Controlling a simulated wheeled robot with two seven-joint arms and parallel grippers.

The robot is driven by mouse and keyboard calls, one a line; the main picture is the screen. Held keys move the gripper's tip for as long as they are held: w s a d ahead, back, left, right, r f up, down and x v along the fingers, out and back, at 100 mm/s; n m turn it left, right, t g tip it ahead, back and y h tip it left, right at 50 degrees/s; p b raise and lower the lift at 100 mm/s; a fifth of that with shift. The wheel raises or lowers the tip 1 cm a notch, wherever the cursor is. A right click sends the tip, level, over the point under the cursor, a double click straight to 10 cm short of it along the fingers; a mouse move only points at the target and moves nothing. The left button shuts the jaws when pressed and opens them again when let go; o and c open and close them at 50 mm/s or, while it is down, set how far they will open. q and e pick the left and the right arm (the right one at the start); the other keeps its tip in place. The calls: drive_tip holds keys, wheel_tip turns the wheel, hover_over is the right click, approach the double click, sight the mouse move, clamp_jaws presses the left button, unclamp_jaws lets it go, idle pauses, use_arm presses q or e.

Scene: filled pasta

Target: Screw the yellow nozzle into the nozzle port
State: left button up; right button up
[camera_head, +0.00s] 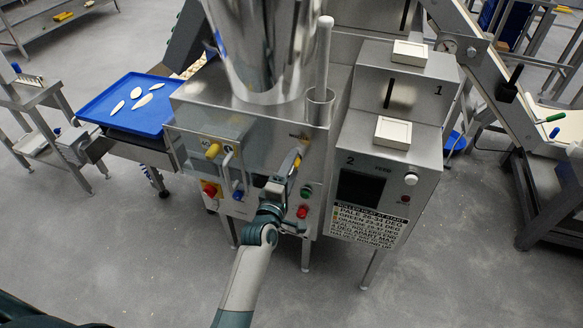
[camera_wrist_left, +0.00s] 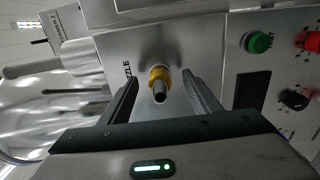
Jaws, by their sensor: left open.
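The yellow nozzle (camera_wrist_left: 159,74) has a yellow collar and a grey metal tip pointing toward the wrist camera. It stands out from the machine's steel front panel, at the spot marked with a label ending in "ZZLE". The nozzle port behind it is hidden by the collar, so I cannot tell how far it is screwed in. My left gripper (camera_head: 297,158) is at this panel in the head view. In the left wrist view its two fingers are open on either side of the nozzle, with visible gaps. My right gripper is not in view.
A green button (camera_wrist_left: 258,42) and red button sit beside the nozzle; a red emergency knob (camera_head: 210,189) and a yellow-ended part (camera_head: 213,151) are further left. A blue tray (camera_head: 103,113) with pale pieces stands at left. A control box (camera_head: 369,190) stands at right.

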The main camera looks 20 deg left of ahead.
use_arm(q)
drive_tip(key=shift+s+r+p, duration=0.1)
drive_tip(key=shift+s+p, duration=0.4)
drive_tip(key=shift+s, duration=0.5)
drive_tip(key=s+p, duration=0.1)
drive_tip(key=s, duration=0.4)
drive_tip(key=shift+a+p, duration=0.1)
drive_tip(key=shift+p, duration=0.25)
drive_tip(key=s+b, duration=0.5)
drive_tip(key=s, duration=1.2)
drive_tip(key=shift+s+a, duration=0.2)
drive_tip(key=shift+a, duration=0.1)
